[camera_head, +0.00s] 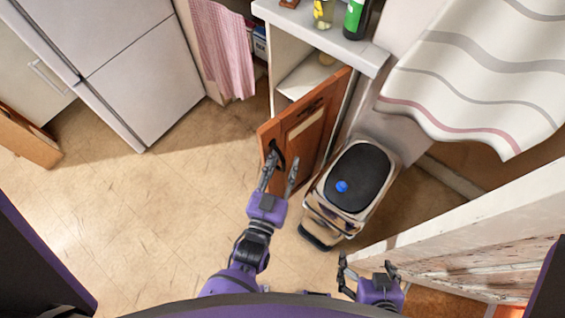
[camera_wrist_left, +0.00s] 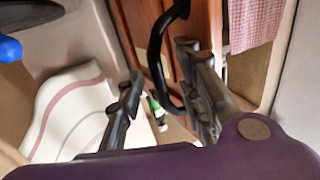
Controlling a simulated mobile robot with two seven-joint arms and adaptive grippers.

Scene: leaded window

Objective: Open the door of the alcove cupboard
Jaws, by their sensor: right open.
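The alcove cupboard's brown wooden door (camera_head: 305,127) stands partly open, swung out from the white cupboard, with the shelf (camera_head: 308,78) inside visible. The door also shows in the left wrist view (camera_wrist_left: 200,30). Its curved black handle (camera_wrist_left: 157,62) passes between the fingers of my left gripper (camera_head: 281,172), closer to the right finger in that view. My left gripper (camera_wrist_left: 158,95) has its fingers apart. Whether a finger touches the handle, I cannot tell. My right gripper (camera_head: 367,267) is open and empty, low in the head view, away from the door.
A bin (camera_head: 338,195) with a dark lid and blue knob stands right of the door. Bottles (camera_head: 355,18) stand on the white countertop (camera_head: 330,38). A white fridge (camera_head: 140,75) is at left. A striped cloth (camera_head: 480,75) hangs at right. The floor (camera_head: 150,220) at left is clear.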

